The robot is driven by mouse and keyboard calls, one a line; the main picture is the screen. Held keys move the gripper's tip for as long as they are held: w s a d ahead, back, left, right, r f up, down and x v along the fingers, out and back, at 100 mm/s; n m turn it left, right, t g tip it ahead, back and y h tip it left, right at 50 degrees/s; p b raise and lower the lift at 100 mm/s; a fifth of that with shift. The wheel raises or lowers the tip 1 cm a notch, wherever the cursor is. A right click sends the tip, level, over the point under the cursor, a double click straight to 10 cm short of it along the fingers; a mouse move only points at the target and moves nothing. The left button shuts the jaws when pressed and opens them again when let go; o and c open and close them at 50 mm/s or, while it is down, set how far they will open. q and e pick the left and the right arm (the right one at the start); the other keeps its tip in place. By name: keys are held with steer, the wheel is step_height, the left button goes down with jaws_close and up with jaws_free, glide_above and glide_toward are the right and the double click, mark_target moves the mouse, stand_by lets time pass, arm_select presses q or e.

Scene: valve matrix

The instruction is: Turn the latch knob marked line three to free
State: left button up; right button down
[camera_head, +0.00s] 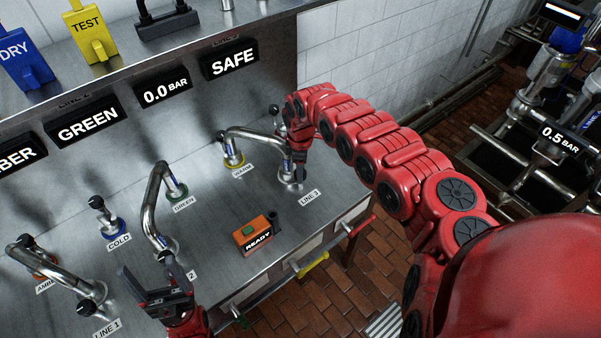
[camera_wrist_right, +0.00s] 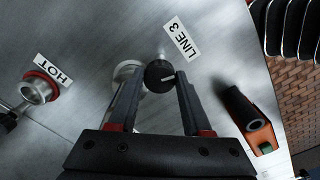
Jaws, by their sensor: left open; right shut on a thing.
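The line three latch knob (camera_wrist_right: 158,73) is a black round knob with a white mark, beside the LINE 3 label (camera_wrist_right: 181,38) in the right wrist view. My right gripper (camera_head: 298,176) reaches down over it, with its two fingers shut on the knob's sides. In the head view the fingers mostly hide the knob, and its LINE 3 label (camera_head: 309,197) shows just in front. My left gripper (camera_head: 148,272) is open and empty at the lower left, near the line 2 port.
Bent metal pipes rise from the steel bench, including one (camera_head: 156,200) by the GREEN port and one (camera_head: 250,135) behind my right gripper. An orange READY box (camera_head: 257,234) stands left of line 3. A SAFE display (camera_head: 231,60) hangs above.

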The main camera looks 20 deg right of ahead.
steer(key=shift+n+b, duration=0.65)
steer(key=shift+n, duration=0.95)
steer(key=shift+c, duration=1.7)
jaws_free()
step_height(320, 180, up, 18)
steer(key=b, duration=0.5)
steer(key=shift+f+b, duration=0.25)
steer(key=shift+b, duration=0.05)
